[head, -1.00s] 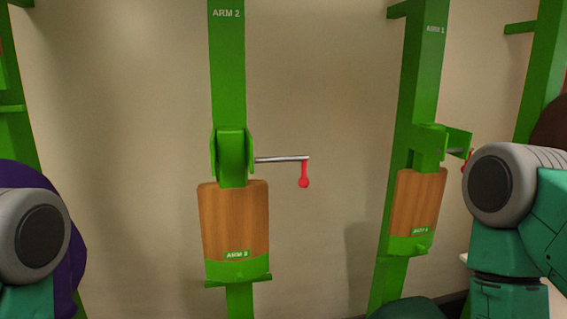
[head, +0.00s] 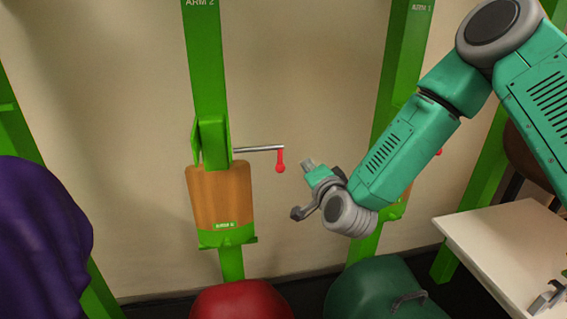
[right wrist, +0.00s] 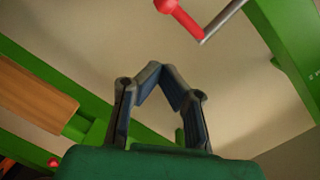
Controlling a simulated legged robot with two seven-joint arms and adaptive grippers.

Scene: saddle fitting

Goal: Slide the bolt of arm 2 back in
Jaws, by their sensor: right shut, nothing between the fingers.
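Arm 2 is a green post (head: 206,60) with a wood-faced pad (head: 222,195) and a green bracket (head: 212,142) above it. Its bolt (head: 258,149) is a grey rod sticking out to the right of the bracket, with a red handle (head: 280,162) hanging down at its outer end. My right gripper (head: 307,165) is a little right of the handle in the head view, apart from it. In the right wrist view my gripper (right wrist: 160,70) is shut and empty, and the red handle (right wrist: 180,14) lies beyond its fingertips. My left gripper is out of view.
Another green post (head: 403,60) stands to the right, partly behind my right arm, with a red knob (head: 438,152) showing. A purple draped shape (head: 40,240) is at left. Red (head: 240,303) and green (head: 375,290) rounded shapes are below. A white table (head: 490,235) is at right.

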